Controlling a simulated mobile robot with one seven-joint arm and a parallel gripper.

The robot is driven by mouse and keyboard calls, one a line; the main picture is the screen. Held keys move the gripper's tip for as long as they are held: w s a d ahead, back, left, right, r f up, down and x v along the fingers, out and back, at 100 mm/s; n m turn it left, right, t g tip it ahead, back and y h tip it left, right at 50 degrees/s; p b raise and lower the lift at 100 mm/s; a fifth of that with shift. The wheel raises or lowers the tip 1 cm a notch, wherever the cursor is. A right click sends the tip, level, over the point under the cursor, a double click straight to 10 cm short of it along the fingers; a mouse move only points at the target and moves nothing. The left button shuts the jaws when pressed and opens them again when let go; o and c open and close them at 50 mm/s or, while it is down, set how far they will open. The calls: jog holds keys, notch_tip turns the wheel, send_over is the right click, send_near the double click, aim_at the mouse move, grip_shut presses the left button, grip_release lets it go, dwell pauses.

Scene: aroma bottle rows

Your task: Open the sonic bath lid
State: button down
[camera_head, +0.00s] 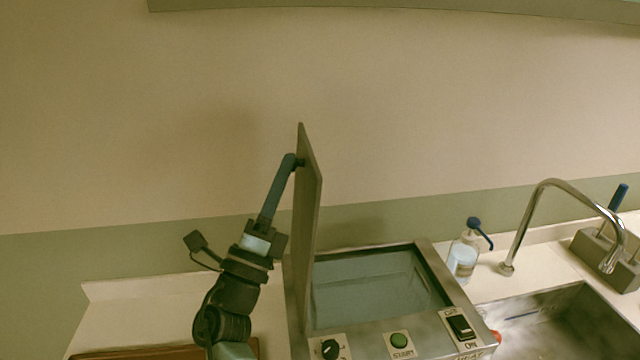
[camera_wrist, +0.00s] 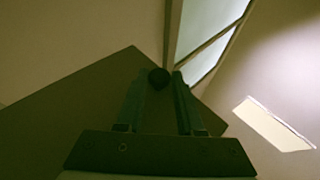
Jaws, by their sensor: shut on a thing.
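The sonic bath (camera_head: 430,338) is a metal box on the counter with a knob, a green start button and a black heat switch on its front. Its lid (camera_head: 308,225) stands about upright at the left side of the opening, and the basin inside shows. My gripper (camera_head: 291,163) is at the upper part of the lid, on its left face. In the wrist view the two fingers (camera_wrist: 160,80) are closed around a dark round knob (camera_wrist: 159,78), with the dark lid panel (camera_wrist: 85,110) behind them.
A soap bottle (camera_head: 464,250) stands right of the bath. A curved faucet (camera_head: 540,200) and a metal sink (camera_head: 570,325) are further right, with a grey block (camera_head: 600,258) behind. A brown board edge (camera_head: 150,352) shows at lower left. The counter left of the bath is mostly clear.

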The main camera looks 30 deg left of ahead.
jog(key=shift+s+a+f+n+t+y+b, duration=0.15)
jog(key=shift+s+a+n+y+b, duration=0.1)
jog(key=shift+s+a+n+y, duration=0.4)
jog(key=shift+s+a+f+n+t+y+b, duration=0.1)
jog(key=shift+s+a+n+t+y+b, duration=0.1)
jog(key=shift+s+a+n+y, duration=0.45)
jog(key=shift+w+a, duration=0.15)
jog(key=shift+w, duration=0.05)
jog(key=c, duration=0.5)
grip_release()
jog(key=b+v, duration=0.4)
jog(key=v, duration=0.9)
jog(key=shift+r+b, duration=0.1)
jog(key=shift+b, duration=0.2)
